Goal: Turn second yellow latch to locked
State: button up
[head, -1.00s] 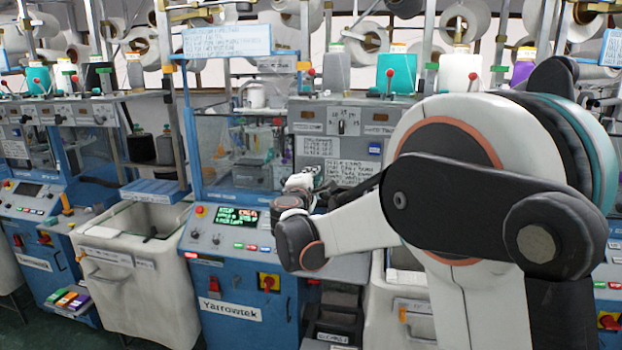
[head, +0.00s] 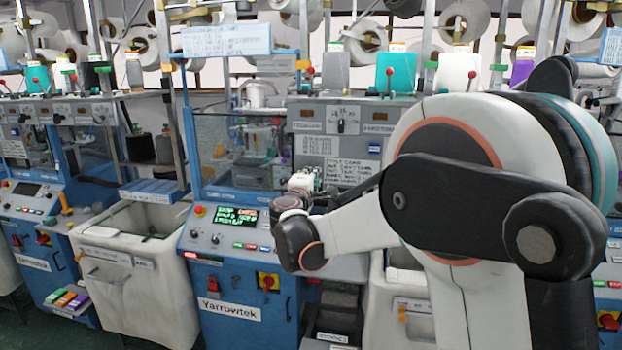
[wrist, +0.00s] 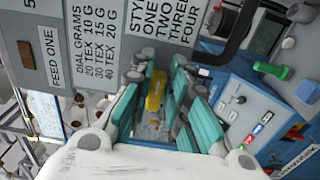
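In the wrist view a yellow part, apparently a yellow latch (wrist: 154,91), shows lengthwise in the gap between the fingers of my gripper (wrist: 163,78). The teal finger pads stand apart on either side of it, and I cannot tell whether either touches it. Its locked or unlocked position is not readable. In the head view my gripper (head: 304,181) is small and partly hidden by my wrist, in front of the middle machine's grey panel. I cannot make out the latch there, nor which one in the row it is.
The middle blue machine has a lit display (head: 235,217) and a red-and-yellow switch (head: 268,282). A white bin (head: 135,245) stands to its left.

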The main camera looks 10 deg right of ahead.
jog(key=shift+o, duration=1.3)
jog(key=v, duration=1.2)
